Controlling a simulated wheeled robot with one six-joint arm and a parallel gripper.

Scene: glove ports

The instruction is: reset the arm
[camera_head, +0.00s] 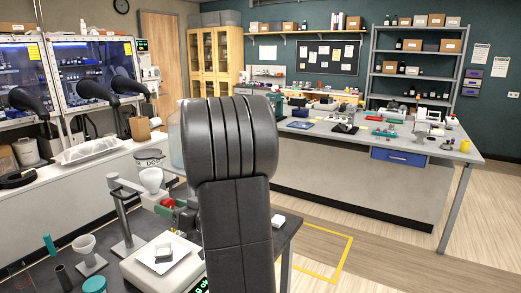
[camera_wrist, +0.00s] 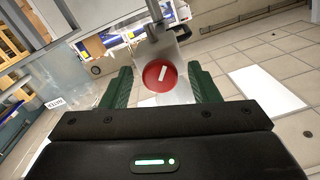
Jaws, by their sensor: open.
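My gripper (camera_wrist: 160,68) is open in the wrist view, its two green fingers apart at left and right. A red round knob with a white bar (camera_wrist: 159,76) shows between the fingers, in front of a pale panel (camera_wrist: 180,95). I see gaps between the knob and both fingers; its distance from them is hard to tell. In the head view my dark grey arm rises in the middle and hides what is behind it. A small red part (camera_head: 166,203) shows left of my arm there; I cannot tell if it is the same knob.
A dark bench (camera_head: 285,228) with a scale (camera_head: 162,262) and a funnel stand (camera_head: 88,258) lies close at the left. Glove ports (camera_head: 95,90) stand behind a white counter (camera_head: 50,198). A cluttered island bench (camera_head: 350,170) stands at right. Floor (camera_head: 400,262) is clear at lower right.

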